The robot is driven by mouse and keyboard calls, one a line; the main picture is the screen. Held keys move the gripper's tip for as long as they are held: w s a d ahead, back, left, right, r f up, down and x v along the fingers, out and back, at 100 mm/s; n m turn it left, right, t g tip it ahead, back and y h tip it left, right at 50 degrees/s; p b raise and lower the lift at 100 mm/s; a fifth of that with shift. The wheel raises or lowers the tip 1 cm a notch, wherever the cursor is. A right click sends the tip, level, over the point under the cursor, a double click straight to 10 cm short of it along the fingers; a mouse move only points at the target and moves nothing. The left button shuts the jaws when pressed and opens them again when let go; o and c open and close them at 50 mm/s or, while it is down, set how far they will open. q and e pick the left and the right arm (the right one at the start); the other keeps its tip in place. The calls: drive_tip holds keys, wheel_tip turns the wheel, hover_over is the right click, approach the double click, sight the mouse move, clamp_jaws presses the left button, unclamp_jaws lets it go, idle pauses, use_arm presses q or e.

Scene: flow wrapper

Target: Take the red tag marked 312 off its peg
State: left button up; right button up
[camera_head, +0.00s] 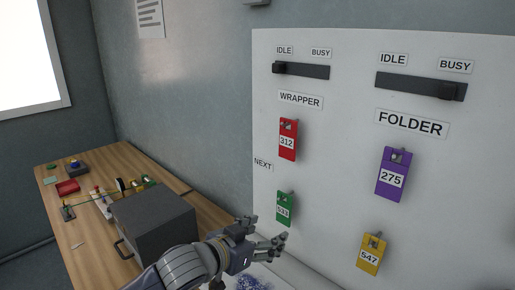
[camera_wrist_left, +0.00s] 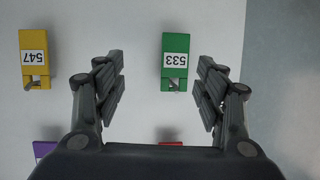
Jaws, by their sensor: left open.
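The red tag marked 312 (camera_head: 288,145) hangs on its peg under the WRAPPER label (camera_head: 300,100) on the white board. In the left wrist view, which shows the board upside down, only a sliver of the red tag (camera_wrist_left: 171,143) shows at the bottom edge of the board area, mostly hidden by my gripper. My left gripper (camera_head: 268,231) is open and empty, below and left of the red tag and just under the green tag marked 533 (camera_head: 284,208). The green tag also shows in the left wrist view (camera_wrist_left: 175,58), between the fingers. My right gripper is not in view.
A purple tag marked 275 (camera_head: 392,175) and a yellow tag marked 547 (camera_head: 371,254) hang to the right. Two sliders (camera_head: 301,71) (camera_head: 420,87) sit above. A wooden table (camera_head: 85,245) with a dark grey box (camera_head: 155,225) stands at left.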

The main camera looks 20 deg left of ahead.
use_arm(q)
drive_tip(key=w+a+r+t+h, duration=0.1)
drive_tip(key=w+a+r+t, duration=0.15)
drive_tip(key=r, duration=0.85)
drive_tip(key=t+h, duration=0.1)
drive_tip(key=h, duration=0.1)
approach(287, 135)
drive_tip(key=shift+m, duration=0.3)
drive_tip(key=p+x, duration=0.4)
drive_tip(key=x, duration=0.4)
drive_tip(key=shift+w+d, duration=0.1)
drive_tip(key=shift+w, duration=0.25)
drive_tip(key=shift+p+x, duration=0.35)
drive_tip(key=shift+x, duration=0.5)
drive_tip(key=shift+f, duration=0.15)
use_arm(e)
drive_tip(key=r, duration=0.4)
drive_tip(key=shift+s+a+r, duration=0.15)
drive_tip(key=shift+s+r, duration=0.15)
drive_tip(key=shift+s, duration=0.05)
use_arm(q)
drive_tip(key=c, duration=1.2)
drive_tip(key=shift+o, duration=0.2)
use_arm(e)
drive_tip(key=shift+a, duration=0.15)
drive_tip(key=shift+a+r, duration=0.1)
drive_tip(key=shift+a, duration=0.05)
